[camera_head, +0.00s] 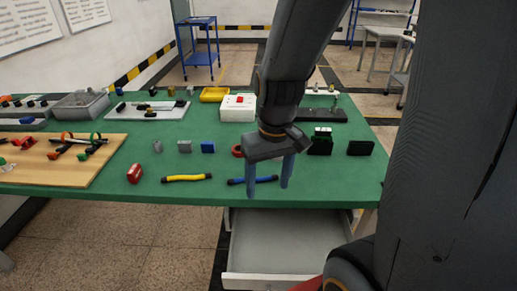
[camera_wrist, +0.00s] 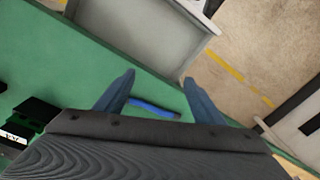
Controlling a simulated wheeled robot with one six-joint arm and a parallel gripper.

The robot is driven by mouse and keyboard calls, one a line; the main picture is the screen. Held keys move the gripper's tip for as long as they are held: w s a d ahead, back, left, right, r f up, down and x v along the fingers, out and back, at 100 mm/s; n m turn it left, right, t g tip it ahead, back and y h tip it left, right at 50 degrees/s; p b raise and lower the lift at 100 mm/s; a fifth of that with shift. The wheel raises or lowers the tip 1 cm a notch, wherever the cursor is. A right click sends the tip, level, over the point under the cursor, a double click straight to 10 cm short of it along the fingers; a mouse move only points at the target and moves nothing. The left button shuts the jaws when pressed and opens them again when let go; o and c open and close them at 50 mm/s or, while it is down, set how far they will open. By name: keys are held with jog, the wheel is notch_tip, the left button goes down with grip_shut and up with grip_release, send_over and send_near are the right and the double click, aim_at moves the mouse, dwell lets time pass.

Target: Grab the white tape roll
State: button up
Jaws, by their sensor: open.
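I cannot make out a white tape roll in either view. A red ring (camera_head: 237,150), perhaps a tape roll, lies on the green table, partly hidden by my gripper. My gripper (camera_head: 268,190) is open and empty, pointing down near the table's front edge. In the wrist view, its blue fingers (camera_wrist: 158,77) are spread with nothing between their tips. A blue-handled tool (camera_head: 238,181) lies behind the fingers in the head view; its blue part (camera_wrist: 155,108) also shows in the wrist view.
The green table (camera_head: 225,192) holds a yellow-handled tool (camera_head: 187,178), a white box (camera_head: 238,108), a yellow tray (camera_head: 214,94), a grey bin (camera_head: 80,105) and a wooden board (camera_head: 60,175). An open, empty-looking drawer (camera_head: 285,245) juts out below the front edge.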

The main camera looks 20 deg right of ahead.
jog(key=w+d+n+t+p, duration=0.1)
jog(key=w+d+p, duration=0.2)
jog(key=w+d, duration=0.1)
jog(key=w+d+r+n+t+p, duration=0.1)
jog(key=w+d+p, duration=0.2)
jog(key=w, duration=0.3)
jog(key=w+d+r+n+p, duration=0.1)
jog(key=w+d+p, duration=0.1)
jog(key=w+d, duration=0.3)
jog(key=shift+w+r+t+y+p, duration=0.2)
jog(key=shift+w+t+y+p, duration=0.2)
jog(key=shift+w, duration=0.2)
jog(key=shift+w+d+f, duration=0.15)
jog(key=shift+d+f, duration=0.05)
jog(key=shift+f, duration=0.05)
jog(key=shift+x, duration=0.85)
jog(key=x, duration=0.1)
jog(key=p+x, duration=0.1)
jog(key=x, duration=0.2)
jog(key=shift+s+f, duration=0.2)
jog(key=shift+s, duration=0.05)
jog(key=shift+w+a+f, duration=0.1)
jog(key=shift+w+f, duration=0.15)
jog(key=shift+f, duration=0.45)
jog(key=c, duration=1.1)
jog(key=shift+c, duration=0.2)
